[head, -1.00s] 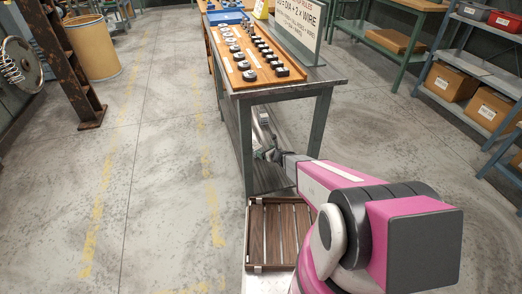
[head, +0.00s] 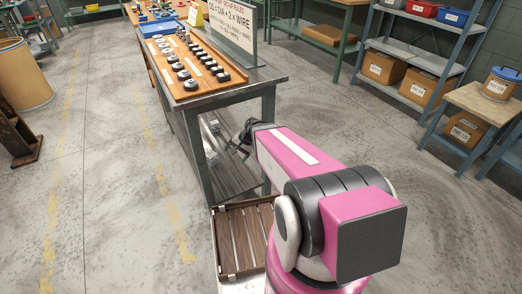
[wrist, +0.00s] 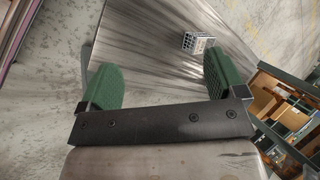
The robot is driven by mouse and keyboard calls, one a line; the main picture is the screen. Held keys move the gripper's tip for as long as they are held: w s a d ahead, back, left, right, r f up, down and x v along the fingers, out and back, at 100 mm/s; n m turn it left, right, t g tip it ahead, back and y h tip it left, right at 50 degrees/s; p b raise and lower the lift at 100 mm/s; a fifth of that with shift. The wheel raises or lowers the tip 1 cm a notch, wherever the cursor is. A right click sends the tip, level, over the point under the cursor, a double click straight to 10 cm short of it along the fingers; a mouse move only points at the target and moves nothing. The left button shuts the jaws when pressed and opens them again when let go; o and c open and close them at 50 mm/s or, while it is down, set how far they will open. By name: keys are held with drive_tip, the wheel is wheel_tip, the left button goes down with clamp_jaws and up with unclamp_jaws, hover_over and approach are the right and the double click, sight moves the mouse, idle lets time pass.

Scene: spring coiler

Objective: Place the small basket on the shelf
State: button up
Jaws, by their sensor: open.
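A small grey basket (wrist: 197,43) with openings in its sides stands on a bare metal surface in the wrist view, ahead of my gripper and toward the right finger. A small grey object on the bench's lower shelf (head: 232,180) in the head view (head: 213,125) looks like the same basket. My gripper (wrist: 160,68) is open, its two green-padded fingers apart with nothing between them. In the head view my gripper (head: 241,140) is dark and small beside the bench's lower level, partly hidden by my arm. A blue-grey shelf rack (head: 425,62) stands at the right.
The bench top (head: 262,77) above carries a wooden board (head: 190,62) with several dark parts and a sign (head: 232,22). A bench leg (head: 268,125) stands close to my arm. A slatted wooden tray (head: 243,238) is in front of me. Floor between bench and rack is clear.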

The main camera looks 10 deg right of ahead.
drive_tip(key=s+d+r+n+g+h, duration=0.1)
drive_tip(key=s+d+r+n+h, duration=0.4)
drive_tip(key=d, duration=0.5)
drive_tip(key=s+r+n, duration=0.1)
drive_tip(key=s+r, duration=0.1)
drive_tip(key=s, duration=0.1)
drive_tip(key=shift+g+h, duration=0.4)
drive_tip(key=shift+a, duration=0.1)
